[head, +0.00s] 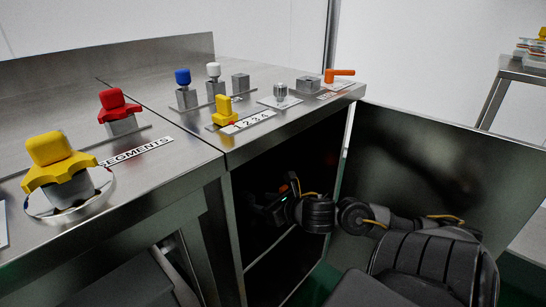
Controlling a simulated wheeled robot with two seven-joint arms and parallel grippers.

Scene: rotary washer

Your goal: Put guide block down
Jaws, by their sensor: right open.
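My right gripper (273,209) is inside the dark open cabinet under the steel bench, at the end of my arm coming in from the lower right. It is open, but its fingers are dark and hard to make out. A small orange-red spot shows beside it; I cannot tell what it belongs to. No piece is clearly marked as the guide block. A small yellow block (223,112) stands on the bench top behind a number label, apart from the gripper. My left gripper is not in view.
The bench top (190,132) carries a yellow piece (56,165) on a round plate, a red piece (118,104), blue (183,77) and white (213,70) knobs and an orange lever (338,75).

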